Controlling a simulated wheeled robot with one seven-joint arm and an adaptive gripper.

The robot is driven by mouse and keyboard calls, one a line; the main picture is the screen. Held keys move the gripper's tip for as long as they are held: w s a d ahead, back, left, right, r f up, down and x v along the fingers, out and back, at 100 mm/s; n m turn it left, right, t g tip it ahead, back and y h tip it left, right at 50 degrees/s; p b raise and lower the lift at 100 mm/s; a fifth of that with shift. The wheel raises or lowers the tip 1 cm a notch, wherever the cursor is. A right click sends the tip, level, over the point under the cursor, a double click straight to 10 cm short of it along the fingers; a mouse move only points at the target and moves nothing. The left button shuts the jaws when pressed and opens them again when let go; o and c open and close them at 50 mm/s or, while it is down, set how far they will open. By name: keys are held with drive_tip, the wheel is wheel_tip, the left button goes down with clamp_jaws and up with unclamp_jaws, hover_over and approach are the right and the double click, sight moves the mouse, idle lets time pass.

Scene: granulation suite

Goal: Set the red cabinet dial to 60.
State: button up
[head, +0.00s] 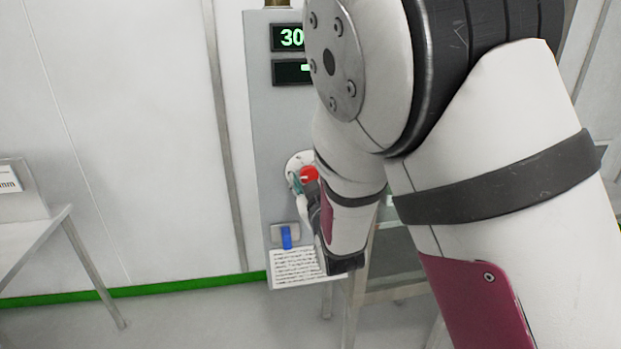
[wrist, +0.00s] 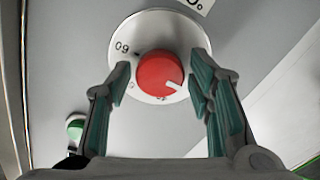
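The red dial (wrist: 158,72) sits on a white round plate (wrist: 135,30) on the grey cabinet, and its white pointer mark points to the lower right in the wrist view. A printed 60 shows upside down at the plate's left. My gripper (wrist: 161,73) is open, with one teal finger pad on each side of the dial; gaps show between pads and dial. In the head view the dial (head: 309,174) is partly hidden by my gripper and arm. The upper display (head: 291,38) reads 30, partly cut off by my arm.
A lower display (head: 292,72) shows a green dash. A blue switch (head: 286,238) and a printed sheet (head: 294,268) are below the dial. A green button (wrist: 76,128) shows in the wrist view. A table (head: 40,228) stands at left; the floor between is clear.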

drive_tip(key=c, duration=0.7)
drive_tip(key=shift+o, duration=0.2)
